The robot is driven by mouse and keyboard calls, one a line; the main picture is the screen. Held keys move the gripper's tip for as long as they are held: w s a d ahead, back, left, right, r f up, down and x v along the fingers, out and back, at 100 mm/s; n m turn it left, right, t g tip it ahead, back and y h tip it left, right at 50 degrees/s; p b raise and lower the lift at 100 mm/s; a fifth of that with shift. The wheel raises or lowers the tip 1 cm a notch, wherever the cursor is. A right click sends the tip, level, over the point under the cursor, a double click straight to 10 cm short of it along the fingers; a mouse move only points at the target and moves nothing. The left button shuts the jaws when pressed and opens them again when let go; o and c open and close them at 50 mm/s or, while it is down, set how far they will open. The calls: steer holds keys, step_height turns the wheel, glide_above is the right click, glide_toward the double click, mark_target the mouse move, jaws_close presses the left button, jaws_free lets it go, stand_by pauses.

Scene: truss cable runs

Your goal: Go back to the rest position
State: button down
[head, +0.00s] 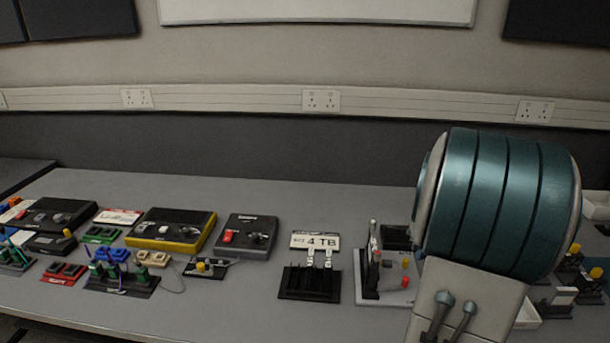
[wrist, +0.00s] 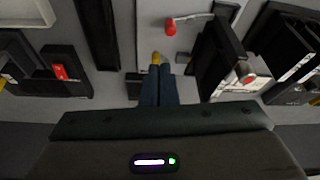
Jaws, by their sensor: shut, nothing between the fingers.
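My gripper (wrist: 158,72) shows in the wrist view, its two blue-grey fingers together with nothing between them. A small yellow knob (wrist: 155,57) shows just past the fingertips; I cannot tell whether they touch it. In the head view my teal and white arm covers the right part of the bench, and the gripper itself is hidden there.
A grey bench (head: 205,312) carries black boxes, including a yellow-edged one (head: 170,230). A "4 TB" sign (head: 315,241) stands behind a black rack (head: 309,284). In the wrist view, a tall black block (wrist: 220,58) and red knob (wrist: 170,27) are near the fingers.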

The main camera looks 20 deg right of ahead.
steer(key=s+a+r+n, duration=0.1)
steer(key=s+a+r, duration=0.1)
steer(key=a, duration=1.1)
steer(key=s+a+r+n+y+p, duration=0.1)
steer(key=s+a+r, duration=0.1)
steer(key=a, duration=1.1)
steer(key=shift+r+g, duration=0.3)
steer(key=shift+r, duration=0.55)
steer(key=c, duration=1.8)
jaws_free()
steer(key=shift+n, duration=0.4)
steer(key=s+a+p, duration=0.1)
steer(key=s+a, duration=0.4)
steer(key=shift+s+a, duration=0.25)
steer(key=shift+s, duration=0.1)
steer(key=o, duration=0.4)
steer(key=shift+s+a+f, duration=0.1)
steer(key=shift+o, duration=0.2)
